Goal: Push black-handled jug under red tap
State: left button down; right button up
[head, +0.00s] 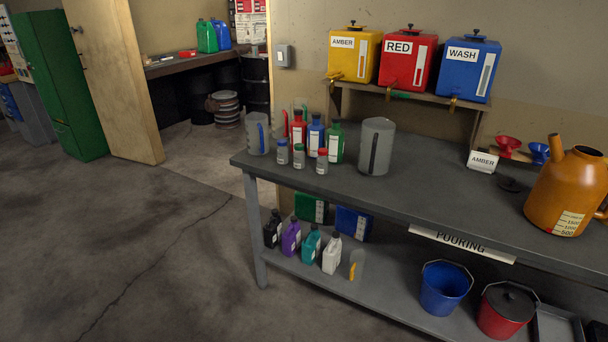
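The black-handled jug (388,147) is a grey, upright jug on the dark bench top (440,192). Its black handle (373,157) faces toward me. The red tank (408,60), labelled RED, sits on a wall shelf between the yellow AMBER tank and the blue WASH tank. Neither of my grippers is in view.
Several small bottles (315,137) and a blue-handled jug (254,136) stand left of the jug.

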aim_at(375, 148)
jog(key=z, duration=1)
jog(key=i, duration=1.85)
jog(key=u, duration=0.85)
